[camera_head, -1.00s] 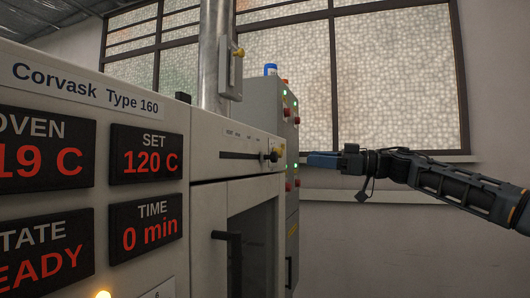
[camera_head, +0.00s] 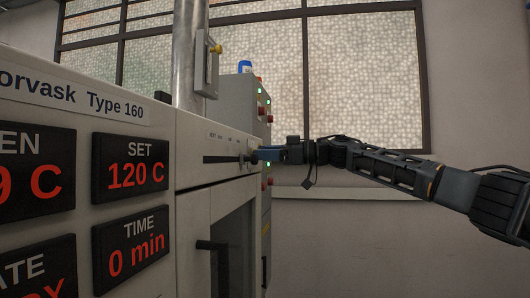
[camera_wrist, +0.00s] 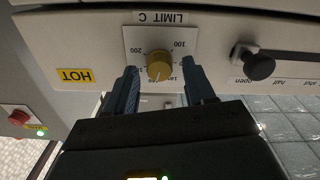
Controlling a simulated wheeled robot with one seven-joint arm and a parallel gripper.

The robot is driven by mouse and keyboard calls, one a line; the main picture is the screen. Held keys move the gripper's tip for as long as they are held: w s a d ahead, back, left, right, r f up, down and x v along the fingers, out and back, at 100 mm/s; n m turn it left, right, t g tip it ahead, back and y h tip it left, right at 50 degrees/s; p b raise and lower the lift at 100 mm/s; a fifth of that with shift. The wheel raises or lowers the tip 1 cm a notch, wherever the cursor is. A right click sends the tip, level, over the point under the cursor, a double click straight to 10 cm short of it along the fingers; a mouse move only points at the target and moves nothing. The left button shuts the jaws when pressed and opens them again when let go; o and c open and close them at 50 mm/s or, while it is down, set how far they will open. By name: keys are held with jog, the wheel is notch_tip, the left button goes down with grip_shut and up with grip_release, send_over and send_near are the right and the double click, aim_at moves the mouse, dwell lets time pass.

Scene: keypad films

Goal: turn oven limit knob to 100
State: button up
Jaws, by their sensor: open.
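The brass-coloured limit knob (camera_wrist: 159,66) sits on a white dial plate under an upside-down "LIMIT C" label (camera_wrist: 161,18) in the wrist view. Its white mark points down in the picture, near a partly hidden number; 100 is at upper right and 200 at upper left. My gripper (camera_wrist: 160,72) is open, one finger on each side of the knob, with visible gaps. How deep the fingers reach around it is unclear. In the head view my gripper (camera_head: 263,153) is at the far end of the oven front panel, and the knob is mostly hidden there.
A black slider knob (camera_wrist: 259,66) in a slot is beside the dial. A yellow HOT label (camera_wrist: 75,76) is on the other side. The oven displays read SET 120 C (camera_head: 135,177) and TIME 0 min (camera_head: 130,258). A dark door handle (camera_head: 213,246) juts out below.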

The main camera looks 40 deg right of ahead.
grip_shut()
dwell(0.6)
